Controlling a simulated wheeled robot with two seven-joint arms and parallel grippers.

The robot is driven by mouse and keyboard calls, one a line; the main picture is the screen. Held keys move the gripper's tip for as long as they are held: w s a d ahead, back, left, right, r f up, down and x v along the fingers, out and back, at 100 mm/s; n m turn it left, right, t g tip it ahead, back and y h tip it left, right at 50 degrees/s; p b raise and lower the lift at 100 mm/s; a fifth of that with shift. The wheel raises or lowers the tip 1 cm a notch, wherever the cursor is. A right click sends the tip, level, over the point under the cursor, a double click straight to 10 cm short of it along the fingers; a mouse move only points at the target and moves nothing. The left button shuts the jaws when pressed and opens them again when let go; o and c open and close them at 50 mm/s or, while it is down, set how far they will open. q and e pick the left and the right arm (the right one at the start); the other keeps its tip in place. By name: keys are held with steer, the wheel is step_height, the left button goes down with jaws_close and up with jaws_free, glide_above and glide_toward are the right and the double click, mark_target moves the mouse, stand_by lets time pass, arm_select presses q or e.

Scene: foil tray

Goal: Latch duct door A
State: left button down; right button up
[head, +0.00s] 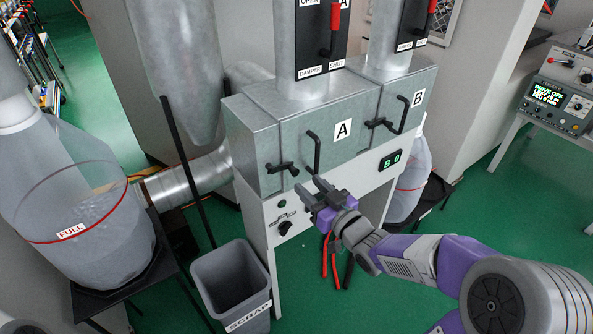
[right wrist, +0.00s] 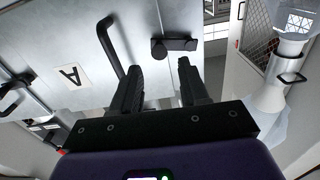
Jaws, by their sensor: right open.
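Duct door A (head: 345,150) is a grey metal door with a white "A" label, and looks closed flush in the duct housing. Its black bar handle (head: 314,153) stands upright on it. A dark latch (head: 283,167) sits left of the handle, its short bar lying roughly level. In the right wrist view the latch (right wrist: 176,46) is just beyond my fingertips, with the door handle (right wrist: 112,45) to the left. My right gripper (head: 309,185) is open and empty, in front of and below the latch and handle, apparently apart from both. My left gripper is out of view.
Door B (head: 413,105) with its own handle and latch is to the right. A grey scrap bin (head: 232,280) and a full bag (head: 80,215) stand left. Red-handled dampers (head: 334,22) are above.

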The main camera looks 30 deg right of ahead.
mark_target(298, 174)
steer(key=shift+w+r+p, duration=0.15)
steer(key=shift+w+p, duration=0.55)
steer(key=shift+p, duration=0.25)
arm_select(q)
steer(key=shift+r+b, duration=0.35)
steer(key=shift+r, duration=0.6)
arm_select(e)
steer(key=shift+w+a+f, duration=0.1)
steer(key=shift+w, duration=1.2)
steer(key=shift+w+a+f, duration=0.1)
steer(key=shift+w, duration=1.2)
jaws_close()
